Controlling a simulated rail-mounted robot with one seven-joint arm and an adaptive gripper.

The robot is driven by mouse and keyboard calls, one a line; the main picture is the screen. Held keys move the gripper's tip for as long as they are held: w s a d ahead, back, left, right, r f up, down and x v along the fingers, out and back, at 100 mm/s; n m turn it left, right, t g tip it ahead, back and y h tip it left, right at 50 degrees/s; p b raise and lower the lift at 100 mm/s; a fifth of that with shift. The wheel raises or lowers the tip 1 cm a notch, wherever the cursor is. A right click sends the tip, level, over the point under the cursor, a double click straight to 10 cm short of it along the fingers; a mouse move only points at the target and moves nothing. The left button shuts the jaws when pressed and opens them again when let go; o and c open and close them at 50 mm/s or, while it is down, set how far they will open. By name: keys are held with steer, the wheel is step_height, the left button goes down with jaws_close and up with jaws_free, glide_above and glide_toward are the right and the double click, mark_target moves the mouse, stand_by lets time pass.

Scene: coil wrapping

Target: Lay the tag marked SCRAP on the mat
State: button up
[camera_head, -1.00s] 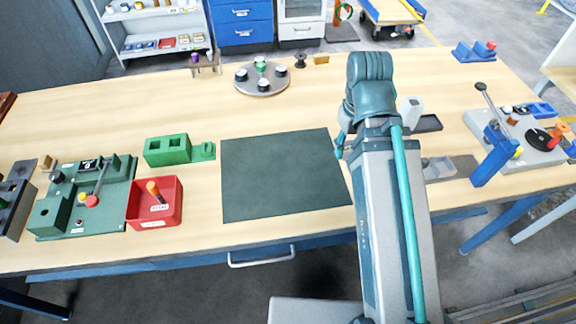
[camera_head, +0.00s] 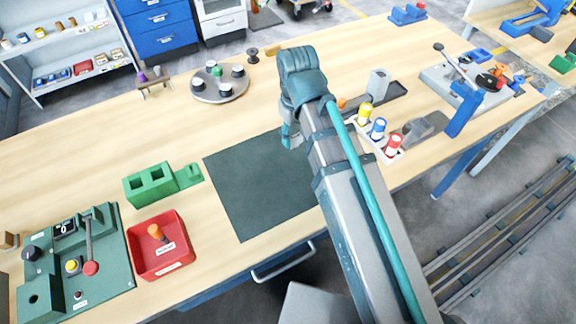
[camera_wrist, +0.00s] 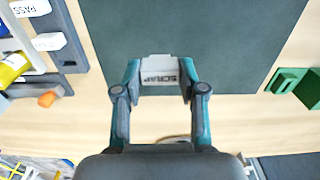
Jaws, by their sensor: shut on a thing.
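The tag marked SCRAP (camera_wrist: 158,78) is a small light plate with dark lettering. It is between the fingers of my gripper (camera_wrist: 159,70), which is shut on it. The dark green mat (camera_wrist: 200,28) lies just beyond the tag in the wrist view, and the tag overlaps its near edge there. I cannot tell the height of the tag above the surface. In the head view the mat (camera_head: 252,190) is bare where it shows. My gripper (camera_head: 291,138) is at its right side, mostly hidden by my arm, and the tag is hidden there.
A red bin (camera_head: 160,258) and a green block (camera_head: 150,186) stand left of the mat. A rack with yellow, blue and red pieces (camera_head: 378,128) stands to the right. A tag marked PASS (camera_wrist: 30,8) sits in a dark holder (camera_wrist: 72,35).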

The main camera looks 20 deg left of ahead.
mark_target(296, 135)
steer(key=shift+w+f, duration=0.25)
steer(key=shift+f, duration=0.3)
steer(key=shift+f+p, duration=0.8)
steer(key=shift+f, duration=2.6)
steer(key=shift+f, duration=0.1)
steer(key=o, duration=0.9)
step_height(296, 135, up, 12)
steer(key=shift+r+b, duration=0.1)
steer(key=shift+b, duration=0.9)
steer(key=shift+w, duration=0.1)
